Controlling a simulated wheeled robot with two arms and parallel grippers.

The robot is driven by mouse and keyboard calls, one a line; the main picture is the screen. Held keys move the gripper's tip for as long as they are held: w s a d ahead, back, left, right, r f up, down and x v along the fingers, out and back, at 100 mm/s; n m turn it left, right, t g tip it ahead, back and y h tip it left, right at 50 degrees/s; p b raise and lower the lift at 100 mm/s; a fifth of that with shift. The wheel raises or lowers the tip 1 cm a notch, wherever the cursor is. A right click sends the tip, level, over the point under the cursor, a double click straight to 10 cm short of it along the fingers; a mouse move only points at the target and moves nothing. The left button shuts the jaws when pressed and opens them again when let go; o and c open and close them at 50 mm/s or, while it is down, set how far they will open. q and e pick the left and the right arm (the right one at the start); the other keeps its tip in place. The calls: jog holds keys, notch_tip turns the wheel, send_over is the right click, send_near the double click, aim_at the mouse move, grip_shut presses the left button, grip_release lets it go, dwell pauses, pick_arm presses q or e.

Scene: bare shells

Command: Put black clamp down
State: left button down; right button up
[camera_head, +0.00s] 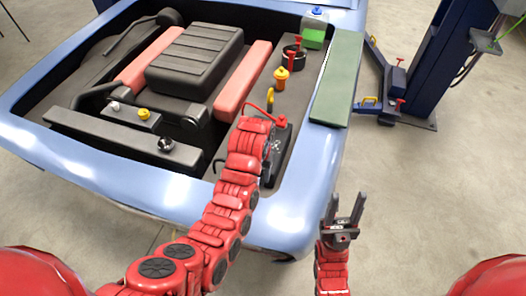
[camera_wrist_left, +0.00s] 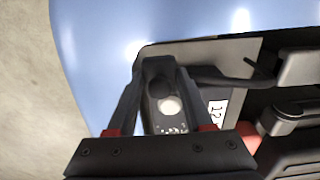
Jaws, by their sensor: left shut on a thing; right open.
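My left arm reaches from the lower left into the car's engine bay, over the battery (camera_head: 277,165). In the left wrist view, my left gripper (camera_wrist_left: 158,68) is shut on a small dark thing, which looks like the black clamp (camera_wrist_left: 158,84). It is just above the battery, whose labelled side (camera_wrist_left: 216,112) shows beside the fingers. I cannot tell whether the clamp touches the battery. In the head view the wrist largely hides the left fingers and the clamp. My right gripper (camera_head: 344,208) is open and empty, outside the car's front right corner.
The blue car body (camera_head: 165,197) surrounds the engine bay. A red-topped terminal or clamp (camera_head: 283,121) sits on the battery near a red cable (camera_head: 257,107). A green mat (camera_head: 338,80) covers the right fender. A lift post (camera_head: 425,65) stands right.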

pick_arm(q)
jog(key=shift+s+a+r, duration=0.1)
jog(key=shift+s+a, duration=0.05)
jog(key=shift+s, duration=0.7)
jog(key=shift+s+a+r, duration=0.1)
jog(key=shift+s+a, duration=0.05)
jog(key=shift+s, duration=0.75)
jog(key=shift+s+a+r, duration=0.1)
jog(key=shift+s+a, duration=0.05)
jog(key=shift+s, duration=0.7)
